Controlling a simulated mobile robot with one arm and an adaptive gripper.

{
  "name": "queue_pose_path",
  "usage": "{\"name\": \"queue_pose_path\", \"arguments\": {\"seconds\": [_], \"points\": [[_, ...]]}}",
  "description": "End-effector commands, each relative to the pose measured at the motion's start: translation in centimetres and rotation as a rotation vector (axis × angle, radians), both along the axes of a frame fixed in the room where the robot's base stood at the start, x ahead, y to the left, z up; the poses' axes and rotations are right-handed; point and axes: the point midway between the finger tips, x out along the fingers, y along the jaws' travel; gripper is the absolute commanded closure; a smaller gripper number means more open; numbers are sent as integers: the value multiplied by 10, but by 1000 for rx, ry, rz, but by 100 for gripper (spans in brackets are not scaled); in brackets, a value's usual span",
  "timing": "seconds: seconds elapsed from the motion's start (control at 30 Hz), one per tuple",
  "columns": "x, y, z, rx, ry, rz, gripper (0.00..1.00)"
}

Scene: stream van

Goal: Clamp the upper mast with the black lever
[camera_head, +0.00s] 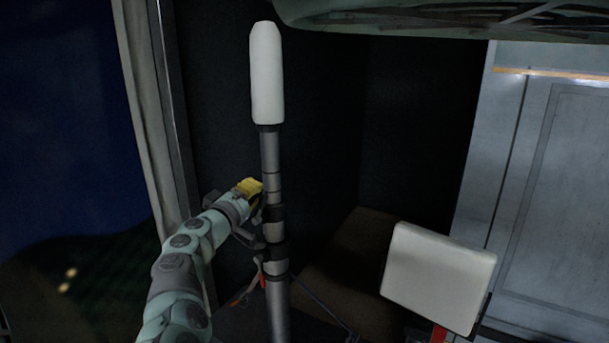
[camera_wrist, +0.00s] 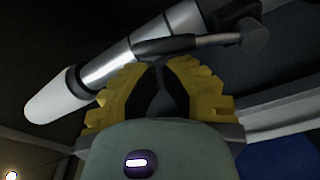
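The grey mast (camera_head: 270,155) stands upright in the head view, with a white cylinder (camera_head: 266,75) on top and dark clamp collars along its length. In the wrist view the mast (camera_wrist: 112,63) runs diagonally. The black lever (camera_wrist: 190,43) lies along it there, from a dark collar to a round end at the upper right. My gripper (camera_head: 255,192) is beside the mast's left side at the upper collar. Its yellow fingers (camera_wrist: 164,63) lie just below the lever, their tips close together. I cannot tell whether they touch or grip it. The head view mostly hides this lever.
A lower clamp with a red-orange part (camera_head: 240,296) sits on the mast below my gripper. A white panel (camera_head: 438,277) stands to the right, before a brown box (camera_head: 350,255). A green rounded object (camera_head: 420,18) hangs overhead. A van door frame (camera_head: 172,110) is close on the left.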

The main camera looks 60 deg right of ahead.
Motion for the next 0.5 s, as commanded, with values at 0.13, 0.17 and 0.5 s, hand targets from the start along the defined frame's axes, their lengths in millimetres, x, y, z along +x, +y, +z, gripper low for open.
{"name": "queue_pose_path", "arguments": {"seconds": [0.13,0.17,0.5], "points": [[-2,-1,0,-1,0,-4,100],[-2,-1,0,-1,0,-4,100],[-6,-1,-2,1,-48,-4,100]]}}
